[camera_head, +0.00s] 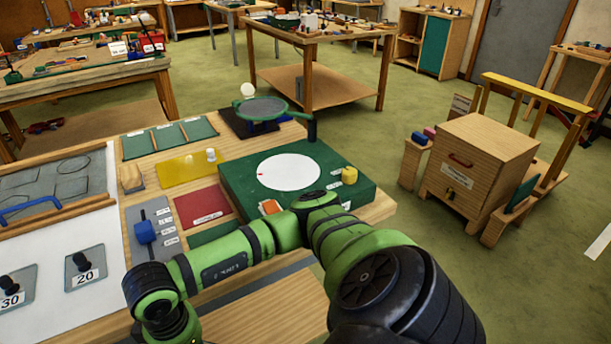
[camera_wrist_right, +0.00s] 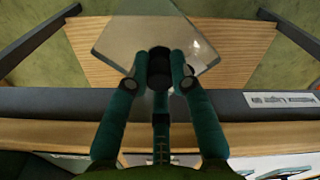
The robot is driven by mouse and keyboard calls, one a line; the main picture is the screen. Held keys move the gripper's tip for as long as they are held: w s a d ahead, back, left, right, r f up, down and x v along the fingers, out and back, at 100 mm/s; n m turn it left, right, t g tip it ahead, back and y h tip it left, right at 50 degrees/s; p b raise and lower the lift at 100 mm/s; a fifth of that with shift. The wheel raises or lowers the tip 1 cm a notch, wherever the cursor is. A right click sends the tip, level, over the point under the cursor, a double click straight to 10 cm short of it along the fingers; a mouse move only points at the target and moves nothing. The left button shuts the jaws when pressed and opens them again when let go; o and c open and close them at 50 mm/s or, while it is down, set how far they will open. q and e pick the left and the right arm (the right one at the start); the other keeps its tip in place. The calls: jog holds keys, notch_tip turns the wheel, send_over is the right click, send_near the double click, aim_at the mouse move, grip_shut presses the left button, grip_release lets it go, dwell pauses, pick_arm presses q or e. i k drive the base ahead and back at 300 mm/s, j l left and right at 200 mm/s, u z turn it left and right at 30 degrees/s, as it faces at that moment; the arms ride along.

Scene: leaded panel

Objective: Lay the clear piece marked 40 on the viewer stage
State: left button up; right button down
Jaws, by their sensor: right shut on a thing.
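My right gripper (camera_wrist_right: 160,72) is shut on the black knob of a clear, flat piece (camera_wrist_right: 118,38) in the right wrist view. No number can be read on this piece. It hangs over a wooden board, beside a grey bench edge. In the head view my right arm bends down past the lower left, and its gripper is hidden. A white disc (camera_head: 290,172) with a red mark lies on a green box (camera_head: 352,202), apparently the viewer stage; it is bare. Clear pieces marked 30 (camera_head: 14,289) and 20 (camera_head: 85,267) lie on a white surface. My left gripper is out of view.
Near the disc are a yellow knob (camera_head: 349,175), a round dark lens (camera_head: 262,108) on an arm, a yellow sheet (camera_head: 188,167) and a red panel (camera_head: 203,205). A blue-knobbed slider (camera_head: 145,232) stands left of it. A wooden cabinet (camera_head: 476,165) stands right of the bench.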

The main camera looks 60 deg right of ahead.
aim_at(288, 171)
jog(key=k+l, duration=0.2)
jog(key=l, duration=0.25)
jog(key=k+l+u, duration=0.15)
jog(key=l, duration=0.3)
jog(key=k+l, duration=0.25)
jog(key=l, duration=0.15)
jog(key=k+l+u, duration=0.15)
jog(key=l, duration=0.3)
